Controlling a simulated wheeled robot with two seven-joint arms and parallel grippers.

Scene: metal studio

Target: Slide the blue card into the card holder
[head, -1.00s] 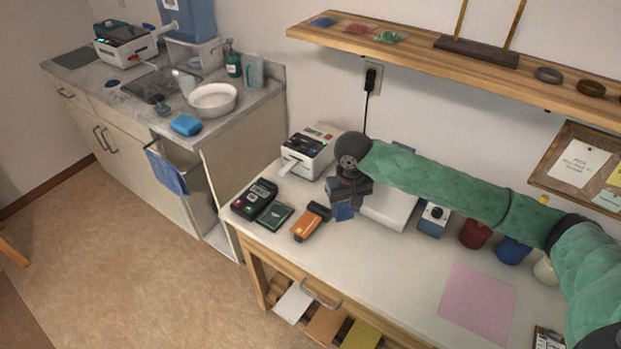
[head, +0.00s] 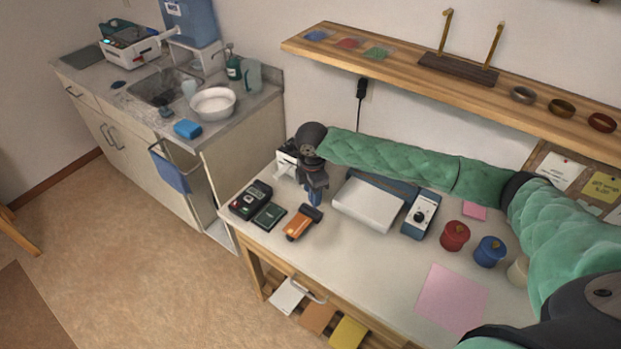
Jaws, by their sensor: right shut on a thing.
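My right gripper (head: 314,188) points down over the bench, in front of the white label printer. It is shut on the blue card (head: 315,200), of which a small part shows below the jaws, just behind the orange hand tool. I cannot tell for sure which thing is the card holder; a small flat dark-green item (head: 269,215), left of the orange tool, may be it. The card is apart from that item. My left gripper is not in view.
On the bench (head: 350,259) stand a black handheld device (head: 251,200), the orange tool (head: 302,223), a white printer (head: 286,164), a flat white-and-blue machine (head: 367,204), a blue box with a dial (head: 420,214), and red (head: 455,237) and blue (head: 489,252) jars. The bench front is mostly clear.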

